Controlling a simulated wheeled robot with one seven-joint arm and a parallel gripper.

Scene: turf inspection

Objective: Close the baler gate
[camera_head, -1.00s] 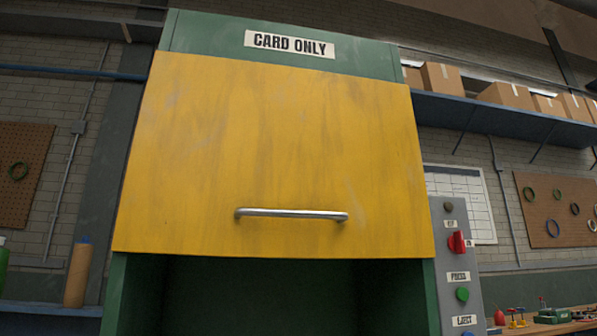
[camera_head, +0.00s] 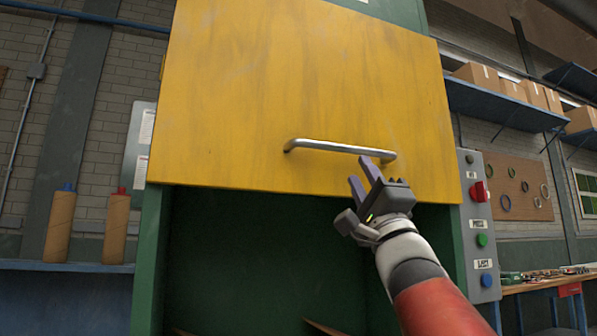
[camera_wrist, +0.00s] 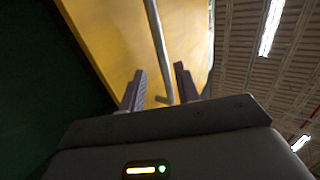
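The yellow baler gate (camera_head: 290,80) is raised on the green baler (camera_head: 150,260), with the dark opening below it uncovered. A silver bar handle (camera_head: 335,148) runs across the lower part of the gate. My gripper (camera_head: 364,174) is just below the right end of the handle, with its fingers pointing up towards it. In the wrist view the gripper (camera_wrist: 157,88) has its two fingers apart. The handle (camera_wrist: 158,40) runs away from between them in that view, and the gate (camera_wrist: 115,35) fills the upper left. I cannot tell whether a finger touches the handle.
A grey control panel (camera_head: 480,225) with a red switch and green and blue buttons is right of the opening. A workbench (camera_head: 545,283) stands further right. Two brown bottles (camera_head: 61,225) stand on a blue ledge at left. Boxes (camera_head: 475,75) sit on a high shelf.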

